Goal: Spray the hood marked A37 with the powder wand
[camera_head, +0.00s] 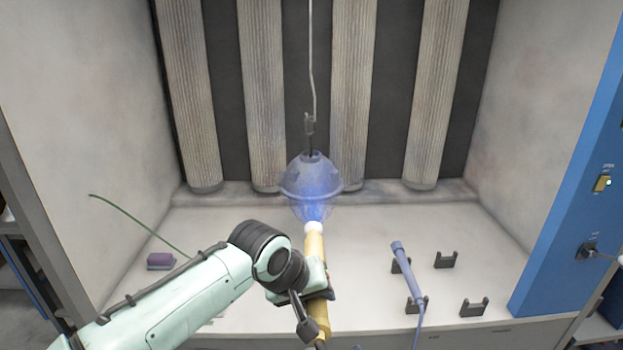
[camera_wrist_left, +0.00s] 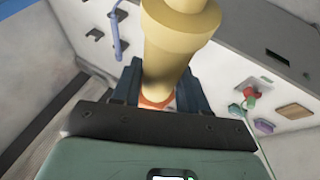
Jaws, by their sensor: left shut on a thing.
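My left gripper (camera_head: 318,280) is shut on the yellow powder wand (camera_head: 315,247), which also fills the top of the left wrist view (camera_wrist_left: 176,45). The wand points up and away, its white tip just below the hood. A blue-violet glowing haze spreads between the tip and the hood's lower part. My right gripper is not in view.
A blue-violet wand (camera_head: 409,272) rests on dark brackets on the booth floor at right, beside empty brackets (camera_head: 445,260). A purple block (camera_head: 161,261) lies at left. A blue cabinet (camera_head: 568,190) with a lit switch (camera_head: 603,183) stands at right. Ribbed filter columns (camera_head: 352,90) line the back.

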